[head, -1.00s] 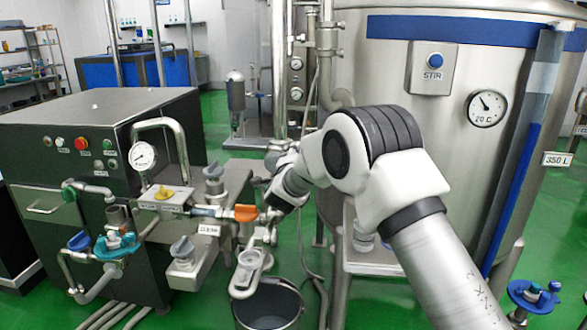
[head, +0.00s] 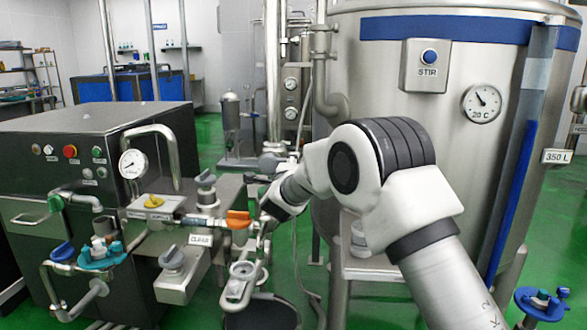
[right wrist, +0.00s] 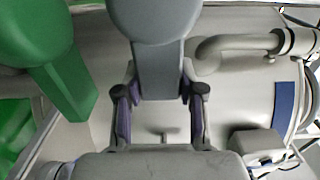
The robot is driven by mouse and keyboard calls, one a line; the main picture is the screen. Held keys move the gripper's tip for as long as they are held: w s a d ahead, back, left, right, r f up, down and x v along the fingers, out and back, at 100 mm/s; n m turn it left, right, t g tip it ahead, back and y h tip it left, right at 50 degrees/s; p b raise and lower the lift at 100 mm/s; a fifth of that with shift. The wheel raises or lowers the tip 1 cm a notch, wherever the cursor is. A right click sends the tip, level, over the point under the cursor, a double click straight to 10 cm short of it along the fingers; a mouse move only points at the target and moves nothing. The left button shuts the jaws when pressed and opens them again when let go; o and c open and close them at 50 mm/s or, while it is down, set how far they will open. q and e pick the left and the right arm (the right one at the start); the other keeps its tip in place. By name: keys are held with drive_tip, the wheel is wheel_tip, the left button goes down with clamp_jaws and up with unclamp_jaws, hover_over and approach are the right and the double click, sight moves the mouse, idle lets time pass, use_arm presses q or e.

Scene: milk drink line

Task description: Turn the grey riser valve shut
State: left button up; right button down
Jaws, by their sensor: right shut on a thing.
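The grey valve handle (right wrist: 158,68) is a flat grey lever in the right wrist view, running down from the top between my right gripper's fingers. My right gripper (right wrist: 160,105) is shut on its lower end, with a dark purple pad at each side. In the head view the gripper (head: 256,179) is small and partly hidden by my arm, beside a grey valve part (head: 270,160) at the foot of the steel riser pipe (head: 273,80). The valve's body and the handle's exact angle are mostly hidden. My left gripper is not in view.
A green handle (right wrist: 60,70) is close on the left in the right wrist view. A bucket (head: 262,316) is below.

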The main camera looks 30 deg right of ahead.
drive_tip(key=shift+f, duration=0.1)
drive_tip(key=c, duration=0.7)
unclamp_jaws()
drive_tip(key=v, duration=1.2)
